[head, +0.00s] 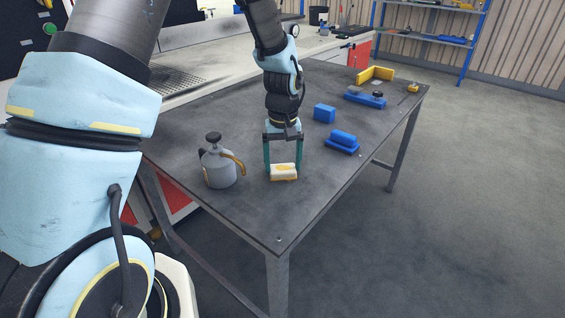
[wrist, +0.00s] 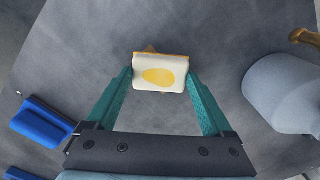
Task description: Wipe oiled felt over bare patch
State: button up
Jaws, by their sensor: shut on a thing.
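A cream felt pad (head: 284,171) with a yellow oily patch sits between the fingers of my gripper (head: 283,168) in the head view. The pad also shows in the wrist view (wrist: 161,76), its yellow oval facing the camera. My teal fingers (wrist: 163,85) are shut on its two sides. A bit of brownish-yellow shows just past its far edge. The pad is at or just above the dark table top (head: 250,222); I cannot tell if it touches. I cannot make out a bare patch.
A grey oil can (head: 219,166) with a dark cap and yellow handle stands left of my gripper. Blue blocks (head: 325,113) and a stepped blue piece (head: 342,142) lie to the right. A yellow angle piece (head: 376,75) is at the far end. The near table corner is clear.

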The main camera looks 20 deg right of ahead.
jog(key=shift+w+d+p, duration=0.3)
jog(key=shift+w+d, duration=0.35)
jog(key=shift+d, duration=0.6)
jog(key=shift+w+d+p, duration=0.3)
jog(key=shift+w+d, duration=0.4)
jog(key=shift+d, duration=0.5)
jog(key=shift+w+d+p, duration=0.3)
jog(key=shift+w+d, duration=0.35)
jog(key=shift+d, duration=0.6)
jog(key=shift+s+a+f, duration=0.1)
jog(key=shift+s+a, duration=0.25)
jog(key=shift+a, duration=0.35)
jog(key=shift+s+a+r, duration=0.1)
jog(key=shift+s+a, duration=0.3)
jog(key=shift+a, duration=0.3)
jog(key=shift+s+a+f, duration=0.1)
jog(key=shift+s+a, duration=0.25)
jog(key=shift+a, duration=0.35)
jog(key=shift+s+a, duration=0.55)
jog(key=shift+a, duration=0.35)
jog(key=shift+s+a, duration=0.5)
jog(key=shift+a, duration=0.35)
jog(key=shift+p, duration=0.3)
